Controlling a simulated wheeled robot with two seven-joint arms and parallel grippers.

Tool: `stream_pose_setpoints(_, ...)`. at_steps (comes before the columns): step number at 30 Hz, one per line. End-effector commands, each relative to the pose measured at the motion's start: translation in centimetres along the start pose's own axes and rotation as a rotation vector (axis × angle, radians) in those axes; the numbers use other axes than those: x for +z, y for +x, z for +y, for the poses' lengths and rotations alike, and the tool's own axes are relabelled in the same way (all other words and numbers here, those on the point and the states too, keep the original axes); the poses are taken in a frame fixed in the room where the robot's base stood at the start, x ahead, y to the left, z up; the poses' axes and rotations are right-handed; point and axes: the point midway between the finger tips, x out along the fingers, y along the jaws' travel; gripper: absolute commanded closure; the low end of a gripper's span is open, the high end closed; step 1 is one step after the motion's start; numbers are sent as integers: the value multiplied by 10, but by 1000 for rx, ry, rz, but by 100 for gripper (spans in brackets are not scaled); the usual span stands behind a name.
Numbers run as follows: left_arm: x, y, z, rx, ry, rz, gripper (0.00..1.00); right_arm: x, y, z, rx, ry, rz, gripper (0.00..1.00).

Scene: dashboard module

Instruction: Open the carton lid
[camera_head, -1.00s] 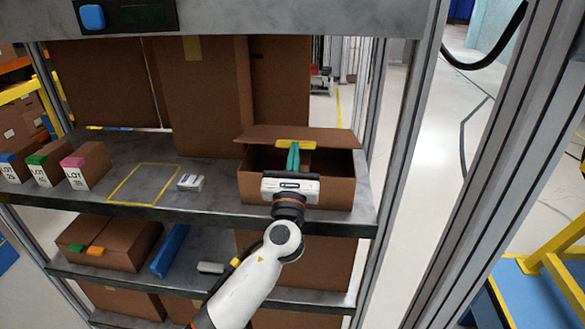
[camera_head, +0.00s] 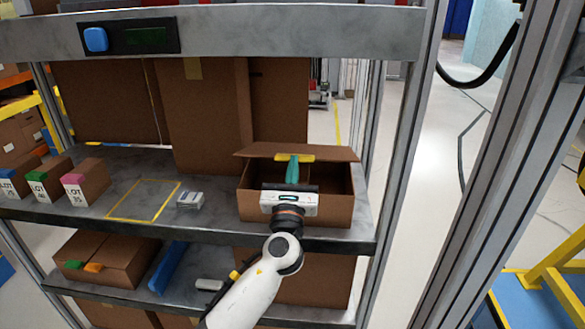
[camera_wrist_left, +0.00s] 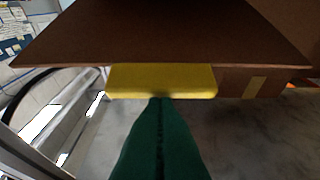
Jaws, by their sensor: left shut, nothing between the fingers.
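The brown carton (camera_head: 330,211) stands on the upper shelf at the right, with its dark inside visible. Its lid (camera_head: 335,153) is partly raised above the box and tilted. A yellow tab (camera_head: 307,158) sits on the lid's edge; the lid (camera_wrist_left: 165,35) and yellow tab (camera_wrist_left: 160,80) also fill the upper wrist view. My left gripper (camera_head: 292,160) has green fingers, shut and empty, reaching over the carton to the tab. In the wrist view the fingertips (camera_wrist_left: 160,100) meet the tab's lower edge; whether they press on it I cannot tell. My right gripper is out of view.
Small cartons with blue, green and pink labels (camera_head: 85,184) stand at the shelf's left. A yellow-outlined square (camera_head: 143,200) is bare, with a small pale device (camera_head: 190,200) beside it. A metal post (camera_head: 400,130) rises right of the carton. A grey beam (camera_head: 260,35) crosses above.

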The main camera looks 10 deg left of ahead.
Motion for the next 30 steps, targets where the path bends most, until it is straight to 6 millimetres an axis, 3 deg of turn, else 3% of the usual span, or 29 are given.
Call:
stream_pose_setpoints(9,0,5,-2,-3,1,-13,100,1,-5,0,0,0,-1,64)
stream_pose_setpoints(17,-17,20,-2,-3,0,-12,100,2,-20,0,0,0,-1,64)
stream_pose_setpoints(23,-48,51,-2,-4,1,-10,100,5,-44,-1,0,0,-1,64)
stream_pose_setpoints(30,-82,108,-1,-2,2,-7,100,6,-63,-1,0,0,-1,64)
